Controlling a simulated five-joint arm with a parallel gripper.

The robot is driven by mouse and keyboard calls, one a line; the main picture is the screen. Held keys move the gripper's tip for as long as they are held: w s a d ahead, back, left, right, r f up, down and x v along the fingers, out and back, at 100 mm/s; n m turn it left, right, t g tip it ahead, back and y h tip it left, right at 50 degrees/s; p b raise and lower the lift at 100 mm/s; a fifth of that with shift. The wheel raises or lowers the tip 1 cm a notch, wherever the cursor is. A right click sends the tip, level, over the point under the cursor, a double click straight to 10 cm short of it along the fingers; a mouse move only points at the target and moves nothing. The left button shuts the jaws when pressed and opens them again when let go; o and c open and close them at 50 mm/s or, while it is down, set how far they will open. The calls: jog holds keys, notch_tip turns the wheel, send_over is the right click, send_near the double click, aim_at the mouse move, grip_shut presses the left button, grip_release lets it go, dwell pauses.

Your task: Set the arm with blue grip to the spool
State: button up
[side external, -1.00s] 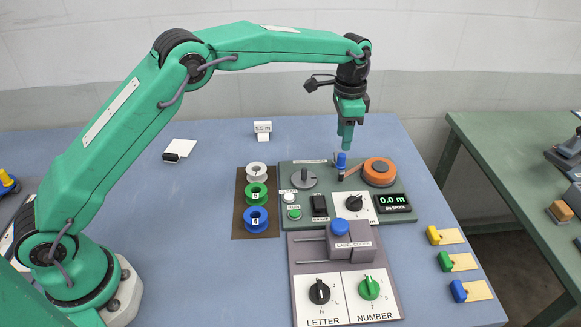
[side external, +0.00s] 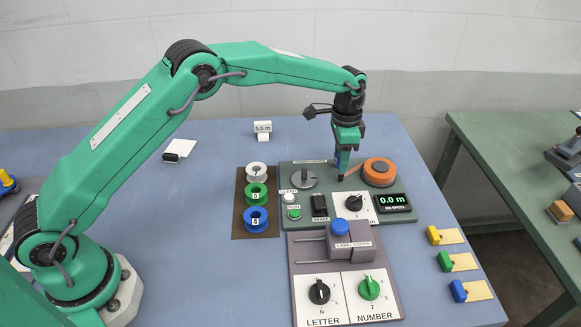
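The orange spool (side external: 379,168) sits at the right back of the green machine panel. An orange-brown strip or arm (side external: 356,168) reaches from beside it to the left, toward the blue grip (side external: 337,163). The blue grip stands upright and is mostly hidden behind my gripper's fingers. My gripper (side external: 343,172) points straight down at the blue grip, its fingertips level with it. I cannot tell whether the fingers are around the grip or in front of it, nor whether they are closed on it.
A grey disc with a post (side external: 303,178) lies left of the grip. White, green and blue spools (side external: 256,194) stand on a brown strip. The display (side external: 393,202) reads 0.0 m. A label press (side external: 352,242) with knobs stands in front. Colored tags (side external: 459,262) lie at right.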

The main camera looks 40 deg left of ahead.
grip_shut()
jog(key=m, duration=0.2)
jog(key=s+a+m, duration=0.1)
jog(key=m, duration=0.1)
jog(key=shift+a, duration=0.3)
jog(key=shift+s+a+m, duration=0.1)
jog(key=shift+a+m, duration=0.4)
jog(key=shift+m, duration=0.6)
jog(key=shift+s+a+m, duration=0.1)
jog(key=shift+a+m, duration=0.35)
jog(key=shift+m, duration=0.65)
jog(key=shift+r, duration=0.1)
jog(key=shift+o, duration=0.2)
grip_release()
